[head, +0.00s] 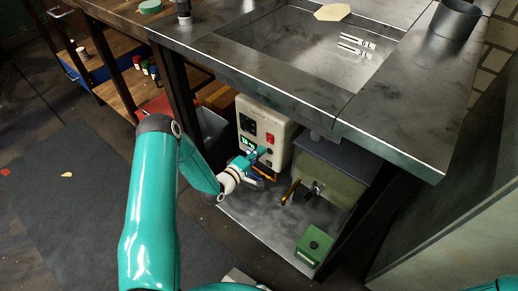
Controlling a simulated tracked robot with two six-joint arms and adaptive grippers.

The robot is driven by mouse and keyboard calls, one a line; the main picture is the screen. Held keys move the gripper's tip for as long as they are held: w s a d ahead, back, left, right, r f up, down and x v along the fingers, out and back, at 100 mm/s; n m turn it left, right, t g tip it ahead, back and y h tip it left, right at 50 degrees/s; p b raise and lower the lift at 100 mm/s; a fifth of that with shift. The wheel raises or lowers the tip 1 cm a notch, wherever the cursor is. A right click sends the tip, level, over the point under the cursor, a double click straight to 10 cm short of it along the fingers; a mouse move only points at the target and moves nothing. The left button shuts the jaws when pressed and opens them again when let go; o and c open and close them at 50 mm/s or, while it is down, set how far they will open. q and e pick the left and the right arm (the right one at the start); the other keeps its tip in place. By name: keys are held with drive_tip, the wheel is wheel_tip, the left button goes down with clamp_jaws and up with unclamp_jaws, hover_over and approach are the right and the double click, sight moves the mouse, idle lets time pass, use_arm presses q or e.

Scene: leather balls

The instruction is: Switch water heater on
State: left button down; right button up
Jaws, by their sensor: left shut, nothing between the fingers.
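The water heater looks to be the cream box (283,122) on the lower shelf under the metal worktop. My left gripper (262,174) is shut and empty, in front of the lower part of that front. It hides some of the lower front, and I cannot tell whether it touches the box. My right gripper is out of view; only a bit of teal arm shows at the lower right corner.
A grey-green container (330,172) with a dark lid stands right of the box. A green box (314,247) sits at the shelf's front. The worktop edge (385,150) overhangs the shelf. A cup (455,20) stands on top. Open floor lies at left.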

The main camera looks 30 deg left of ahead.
use_arm(q)
drive_tip(key=s+a+f+p, duration=0.1)
drive_tip(key=s, duration=1)
drive_tip(key=shift+f+p, duration=0.15)
drive_tip(key=shift+p, duration=0.2)
